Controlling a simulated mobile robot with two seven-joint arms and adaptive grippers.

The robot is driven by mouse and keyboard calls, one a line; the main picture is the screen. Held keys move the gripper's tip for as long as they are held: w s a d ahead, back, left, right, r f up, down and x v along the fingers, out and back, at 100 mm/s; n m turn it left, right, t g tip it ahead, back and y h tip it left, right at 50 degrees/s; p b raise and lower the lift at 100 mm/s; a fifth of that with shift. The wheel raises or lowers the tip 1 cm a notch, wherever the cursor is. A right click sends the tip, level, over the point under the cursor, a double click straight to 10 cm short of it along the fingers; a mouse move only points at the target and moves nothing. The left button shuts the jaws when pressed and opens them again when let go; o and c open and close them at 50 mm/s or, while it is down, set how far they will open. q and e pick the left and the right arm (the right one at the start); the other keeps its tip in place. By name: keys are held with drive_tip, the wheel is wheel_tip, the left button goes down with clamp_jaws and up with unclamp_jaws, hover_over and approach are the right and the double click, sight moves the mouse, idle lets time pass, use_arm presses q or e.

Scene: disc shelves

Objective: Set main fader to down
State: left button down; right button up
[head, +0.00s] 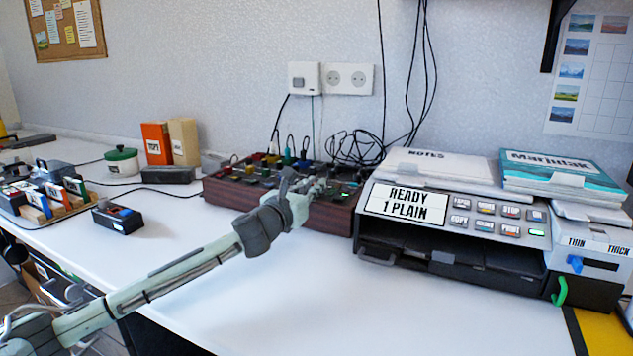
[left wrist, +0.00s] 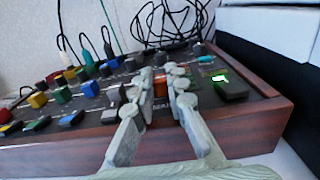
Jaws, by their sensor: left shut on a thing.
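The mixing console (head: 280,212) has a dark wooden body and stands against the wall, left of the printer. In the left wrist view its wooden front (left wrist: 240,130) and rows of coloured caps show. The main fader (left wrist: 160,84) has an orange-red cap near the right part of the panel, with a partly hidden label below it. My left gripper (head: 322,184) reaches over the console's right part. In the left wrist view the gripper (left wrist: 166,80) has its fingers on both sides of the cap, shut on it. The fader's slot is hidden by the fingers. My right gripper is not in view.
A printer (head: 455,268) with a lettered display stands close to the right of the console. Black cables (head: 355,148) lie behind it. A dark box (head: 118,217) and a card rack (head: 55,212) stand at the left. The front tabletop (head: 330,290) is clear.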

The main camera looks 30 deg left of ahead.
use_arm(q)
drive_tip(key=c, duration=1.5)
unclamp_jaws()
drive_tip(key=shift+c, duration=0.2)
drive_tip(key=s, duration=1.2)
drive_tip(key=shift+d, duration=0.3)
